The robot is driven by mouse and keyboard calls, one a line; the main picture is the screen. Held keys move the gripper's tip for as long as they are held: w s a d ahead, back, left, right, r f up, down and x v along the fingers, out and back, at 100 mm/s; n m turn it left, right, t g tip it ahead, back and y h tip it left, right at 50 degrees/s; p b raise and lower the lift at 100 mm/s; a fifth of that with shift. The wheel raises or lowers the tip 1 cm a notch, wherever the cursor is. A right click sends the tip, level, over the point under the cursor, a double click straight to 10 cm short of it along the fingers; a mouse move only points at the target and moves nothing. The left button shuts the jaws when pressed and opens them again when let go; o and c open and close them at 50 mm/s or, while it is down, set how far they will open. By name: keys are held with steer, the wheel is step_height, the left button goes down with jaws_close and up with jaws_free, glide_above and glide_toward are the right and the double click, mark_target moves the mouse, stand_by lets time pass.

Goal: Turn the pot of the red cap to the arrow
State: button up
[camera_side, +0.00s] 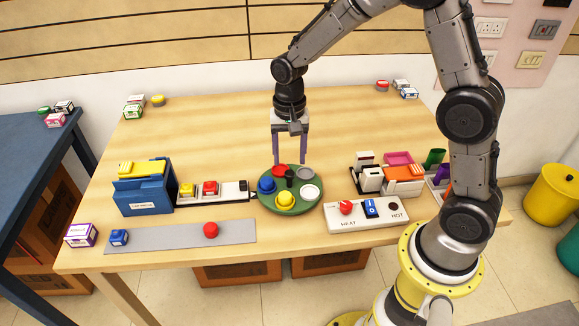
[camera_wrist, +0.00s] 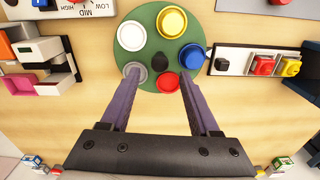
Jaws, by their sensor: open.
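A round green turntable (camera_side: 291,208) stands mid-table with several coloured caps around a black centre knob (camera_side: 289,178). The red cap (camera_side: 280,171) is on its far side, with a grey cap (camera_side: 305,173) to its right; blue (camera_side: 266,185), yellow (camera_side: 285,200) and white (camera_side: 309,192) caps fill the rest. In the wrist view the red cap (camera_wrist: 167,83) lies near the disc's lower edge, between my fingers. My gripper (camera_side: 290,158) is open and empty, pointing down above the far side. A small dark mark (camera_side: 253,198) touches the disc's left; I cannot tell whether it is the arrow.
Left are a button strip (camera_side: 215,190), a blue box (camera_side: 142,190) and a grey mat (camera_side: 180,236) with a red ball (camera_side: 210,230). Right are a white heat panel (camera_side: 367,214) and a cluster of boxes (camera_side: 390,178). The table behind the turntable is clear.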

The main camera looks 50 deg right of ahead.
mark_target(289, 172)
steer(key=shift+f, duration=2.1)
jaws_close()
